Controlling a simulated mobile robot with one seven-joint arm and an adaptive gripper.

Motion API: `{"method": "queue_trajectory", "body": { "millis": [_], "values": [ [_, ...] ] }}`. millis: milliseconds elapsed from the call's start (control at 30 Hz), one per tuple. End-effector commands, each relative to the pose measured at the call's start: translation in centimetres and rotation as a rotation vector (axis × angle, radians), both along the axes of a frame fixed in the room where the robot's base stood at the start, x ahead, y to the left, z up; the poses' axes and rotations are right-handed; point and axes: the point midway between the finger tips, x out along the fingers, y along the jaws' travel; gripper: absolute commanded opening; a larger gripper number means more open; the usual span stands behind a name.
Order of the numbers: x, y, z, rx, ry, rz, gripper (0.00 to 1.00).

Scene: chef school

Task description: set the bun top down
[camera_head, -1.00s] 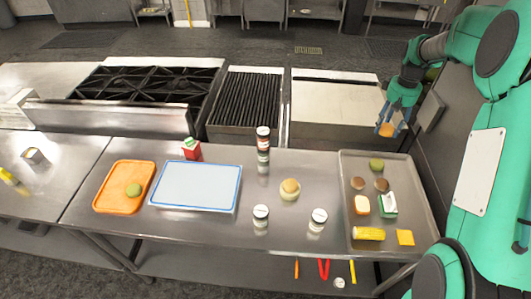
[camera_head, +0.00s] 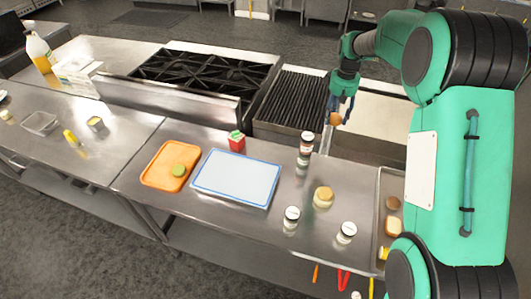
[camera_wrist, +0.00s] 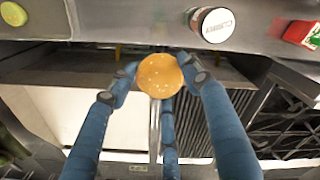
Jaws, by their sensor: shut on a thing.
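My gripper (camera_head: 339,110) is shut on an orange-brown bun top (camera_head: 335,119) and holds it in the air, in front of the grill and griddle. In the wrist view the bun top (camera_wrist: 160,75) sits between the blue fingertips (camera_wrist: 158,74). On the counter stands a short stack on a pale round base (camera_head: 323,197) with a yellow-orange top. Part of a similar yellow round thing shows at the top left of the wrist view (camera_wrist: 14,14). The stack's lower layers are too small to tell.
A white board with a blue rim (camera_head: 236,178) and an orange tray (camera_head: 155,175) with a green item lie left of the stack. Jars (camera_head: 306,142), (camera_head: 292,213), (camera_head: 347,230) stand around the stack. A metal tray (camera_head: 381,230) at right is partly hidden by my arm.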

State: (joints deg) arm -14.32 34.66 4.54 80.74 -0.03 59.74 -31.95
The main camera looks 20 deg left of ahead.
Motion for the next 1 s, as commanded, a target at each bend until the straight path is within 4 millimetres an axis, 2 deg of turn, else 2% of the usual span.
{"method": "queue_trajectory", "body": {
  "millis": [33,300,500,700,867,900,1000],
  "values": [
    [-0.2,2.4,0.1,0.0,0.0,0.032,0.31],
    [-2.0,13.2,-0.2,0.0,-0.001,0.181,0.31],
    [-3.9,20.1,-0.5,0.001,-0.002,0.276,0.31],
    [-5.5,24.5,-0.7,0.0,-0.002,0.339,0.31],
    [-6.7,27.2,-1.0,0.0,-0.002,0.377,0.31],
    [-6.6,26.8,-2.2,-0.001,0.0,0.372,0.31],
    [-6.5,26.7,-4.2,-0.001,0.0,0.371,0.31]
  ]
}}
